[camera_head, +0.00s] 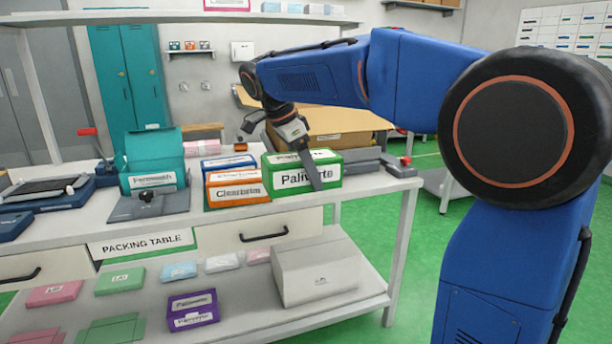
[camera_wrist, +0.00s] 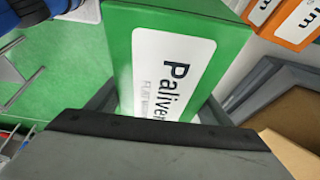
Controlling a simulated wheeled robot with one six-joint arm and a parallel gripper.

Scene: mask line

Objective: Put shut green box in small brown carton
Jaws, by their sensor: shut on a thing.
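The shut green box (camera_head: 300,178), labelled "Paliverto" or similar, is at the right part of the packing table, beside the orange box. It looks upright, at table height; whether it touches the top is unclear. My gripper (camera_head: 305,165) reaches down over it, one finger across its front face. In the wrist view the green box (camera_wrist: 180,50) sits between the two fingers of my gripper (camera_wrist: 155,110), which is shut on it. A brown surface with a grey rim (camera_wrist: 290,112) shows at lower right there; I cannot tell whether it is the small brown carton.
Blue (camera_head: 222,162) and orange (camera_head: 238,187) boxes stand just left of the green box. An open teal box (camera_head: 152,165) stands further left. Grey equipment (camera_head: 362,165) lies to the right. The lower shelf holds a white carton (camera_head: 315,270) and a purple box (camera_head: 193,308).

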